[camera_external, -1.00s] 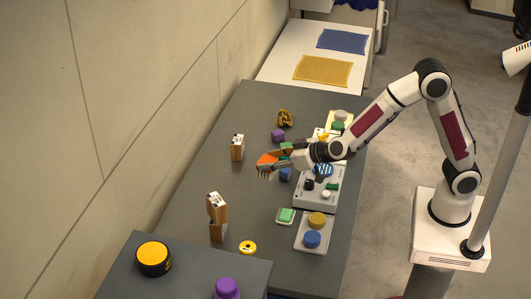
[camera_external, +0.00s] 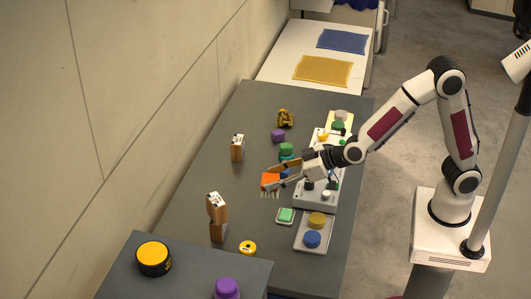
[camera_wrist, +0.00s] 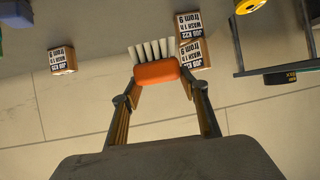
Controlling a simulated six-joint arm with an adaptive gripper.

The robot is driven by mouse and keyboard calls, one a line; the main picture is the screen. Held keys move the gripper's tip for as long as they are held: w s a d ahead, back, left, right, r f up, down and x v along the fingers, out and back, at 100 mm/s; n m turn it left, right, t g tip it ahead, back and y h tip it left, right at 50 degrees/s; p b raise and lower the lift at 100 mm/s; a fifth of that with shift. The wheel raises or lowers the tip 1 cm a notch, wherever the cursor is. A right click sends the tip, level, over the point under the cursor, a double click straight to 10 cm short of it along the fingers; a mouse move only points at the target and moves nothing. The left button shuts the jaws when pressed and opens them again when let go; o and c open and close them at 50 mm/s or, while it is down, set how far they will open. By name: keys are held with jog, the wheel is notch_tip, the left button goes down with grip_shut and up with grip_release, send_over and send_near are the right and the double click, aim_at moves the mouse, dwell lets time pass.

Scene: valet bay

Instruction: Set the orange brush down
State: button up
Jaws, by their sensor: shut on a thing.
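The orange brush (camera_external: 270,181) has an orange block and pale bristles. My gripper (camera_external: 277,181) is shut on it, and the bristles point down toward the grey table (camera_external: 205,180) in the external view. I cannot tell whether the bristles touch the table. In the wrist view the orange brush (camera_wrist: 156,72) sits between the two fingertips of my gripper (camera_wrist: 157,84), with its bristles pointing away from the palm.
Brown labelled blocks stand at the left (camera_external: 237,148) and front left (camera_external: 217,208). A grey tray (camera_external: 301,240) with yellow and blue round pieces and a green-topped piece (camera_external: 285,215) lie near the front right. Green and purple (camera_external: 278,135) pieces are behind. The table's left middle is clear.

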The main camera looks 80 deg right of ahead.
jog(key=s+a+f+n+y, duration=0.1)
jog(key=s+a+n+y, duration=0.1)
jog(key=s+a, duration=0.3)
jog(key=shift+a+f+n+g+y, duration=0.3)
jog(key=shift+a+f+n, duration=0.1)
jog(key=shift+a, duration=0.1)
jog(key=shift+w, duration=0.1)
dwell(0.3)
jog(key=shift+f, duration=2.9)
jog(key=shift+f, duration=0.1)
jog(key=shift+f, duration=2)
jog(key=shift+f, duration=0.15)
jog(key=o, duration=1.1)
